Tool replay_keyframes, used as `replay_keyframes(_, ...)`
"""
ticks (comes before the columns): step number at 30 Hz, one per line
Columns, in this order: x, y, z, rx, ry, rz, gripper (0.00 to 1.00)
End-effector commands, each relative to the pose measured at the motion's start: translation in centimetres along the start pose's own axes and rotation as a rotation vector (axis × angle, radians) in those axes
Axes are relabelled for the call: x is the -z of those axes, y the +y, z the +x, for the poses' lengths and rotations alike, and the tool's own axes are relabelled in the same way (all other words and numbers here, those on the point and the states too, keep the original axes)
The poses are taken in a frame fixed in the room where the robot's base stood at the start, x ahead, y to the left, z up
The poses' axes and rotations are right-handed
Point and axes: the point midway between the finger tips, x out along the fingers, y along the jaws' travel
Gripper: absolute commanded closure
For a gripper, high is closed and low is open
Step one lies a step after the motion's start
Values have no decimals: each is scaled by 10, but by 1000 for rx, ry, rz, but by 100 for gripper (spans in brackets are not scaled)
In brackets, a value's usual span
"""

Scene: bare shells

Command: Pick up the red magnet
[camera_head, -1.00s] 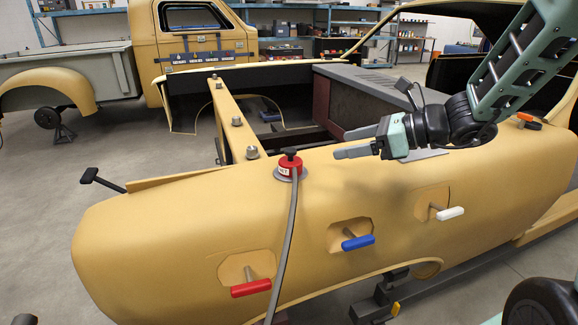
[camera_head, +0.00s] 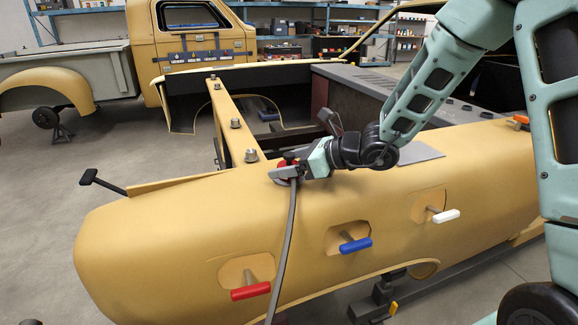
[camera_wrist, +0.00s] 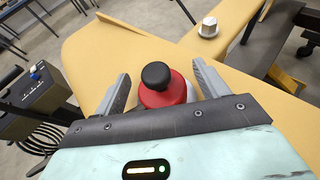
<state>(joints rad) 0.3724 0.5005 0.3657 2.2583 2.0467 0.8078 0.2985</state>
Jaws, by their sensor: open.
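The red magnet (camera_wrist: 163,96) has a round red body and a black knob on top. In the wrist view it stands upright on the yellow body shell between the two fingers of my open gripper (camera_wrist: 160,93), with a finger on each side. I cannot tell whether either finger touches it. In the head view my gripper (camera_head: 285,168) is at the magnet and hides most of it; only the black knob and a bit of red (camera_head: 288,158) show. A grey strap or cable (camera_head: 288,240) runs from there down the shell's side.
The yellow shell (camera_head: 170,225) carries red (camera_head: 250,291), blue (camera_head: 355,245) and white (camera_head: 446,216) handles on its side. Metal knobs (camera_head: 251,155) stand along the rail behind the magnet. A black-tipped lever (camera_head: 90,177) sticks out at the left. The shell's top left is clear.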

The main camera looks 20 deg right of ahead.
Motion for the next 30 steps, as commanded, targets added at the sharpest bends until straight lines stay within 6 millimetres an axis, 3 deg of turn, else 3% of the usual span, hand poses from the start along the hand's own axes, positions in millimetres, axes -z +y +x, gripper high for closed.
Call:
replay_keyframes(4, -1, 0, 15, -1, -1, 0, 27)
replay_keyframes(12, -1, 0, 17, 0, -1, 0, 30)
replay_keyframes(18, -1, 0, 17, 0, -1, 0, 84)
replay_keyframes(26, -2, 0, 16, 1, -3, -2, 84)
replay_keyframes(30, -15, -1, 11, 2, -4, -6, 84)
